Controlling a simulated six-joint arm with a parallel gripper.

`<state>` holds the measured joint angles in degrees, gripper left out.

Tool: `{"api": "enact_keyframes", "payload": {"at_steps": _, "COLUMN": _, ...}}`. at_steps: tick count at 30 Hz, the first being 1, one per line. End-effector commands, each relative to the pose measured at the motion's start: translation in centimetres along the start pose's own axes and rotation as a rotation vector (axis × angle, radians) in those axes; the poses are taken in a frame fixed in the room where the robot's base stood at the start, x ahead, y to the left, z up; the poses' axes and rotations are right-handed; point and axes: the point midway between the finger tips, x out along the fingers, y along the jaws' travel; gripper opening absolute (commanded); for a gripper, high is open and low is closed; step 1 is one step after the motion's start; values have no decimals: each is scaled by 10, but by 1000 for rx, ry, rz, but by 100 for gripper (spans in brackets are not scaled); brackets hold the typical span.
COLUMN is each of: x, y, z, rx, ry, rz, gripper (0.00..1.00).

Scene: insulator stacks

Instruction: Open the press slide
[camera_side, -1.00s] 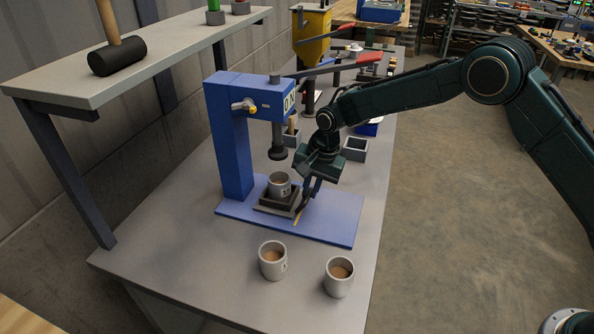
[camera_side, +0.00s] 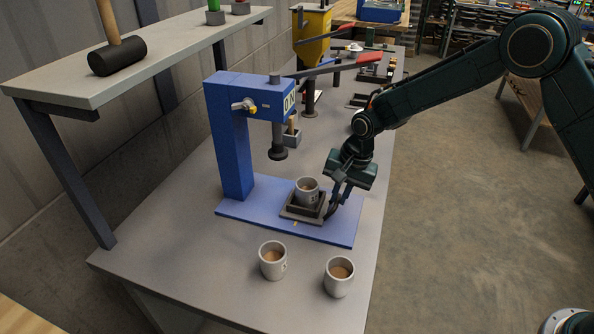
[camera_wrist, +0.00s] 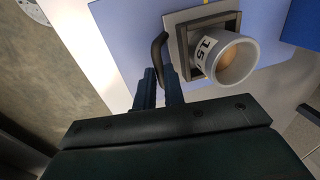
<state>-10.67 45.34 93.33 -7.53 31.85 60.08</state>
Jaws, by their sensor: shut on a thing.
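The blue press (camera_side: 228,140) stands on the bench with its black ram (camera_side: 277,148) raised. The press slide (camera_side: 290,214), a dark square tray, sits on the blue base plate (camera_side: 250,219), to the right of the ram. A white cup (camera_side: 307,190) with brown contents stands in the slide. In the wrist view the cup (camera_wrist: 225,58) and the slide (camera_wrist: 183,54) show at upper right. My gripper (camera_side: 337,201) is at the slide's right side, shut on its curved black handle (camera_wrist: 158,50). The fingers (camera_wrist: 160,88) partly hide the handle's lower end.
Two more cups (camera_side: 272,260) (camera_side: 339,277) stand on the bench in front of the press. A shelf with a black mallet (camera_side: 116,54) is at the left. The press lever (camera_side: 335,68) has a red grip. The bench's right edge is close to my gripper.

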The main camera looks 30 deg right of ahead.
Motion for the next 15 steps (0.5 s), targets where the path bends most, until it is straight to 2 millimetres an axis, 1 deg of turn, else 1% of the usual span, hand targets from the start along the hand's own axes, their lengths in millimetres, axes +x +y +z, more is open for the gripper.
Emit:
{"api": "enact_keyframes", "payload": {"at_steps": 1, "x": -2, "y": 8, "z": -2, "rx": 6, "ry": 3, "rz": 2, "gripper": 0}}
{"api": "enact_keyframes", "payload": {"at_steps": 9, "x": -9, "y": 45, "z": -2, "rx": 6, "ry": 4, "rz": 2, "gripper": 0}}
{"api": "enact_keyframes", "payload": {"at_steps": 12, "x": -12, "y": 58, "z": -2, "rx": 7, "ry": 6, "rz": 1, "gripper": 0}}
{"api": "enact_keyframes", "payload": {"at_steps": 15, "x": -14, "y": 66, "z": -2, "rx": 6, "ry": 6, "rz": 1, "gripper": 0}}
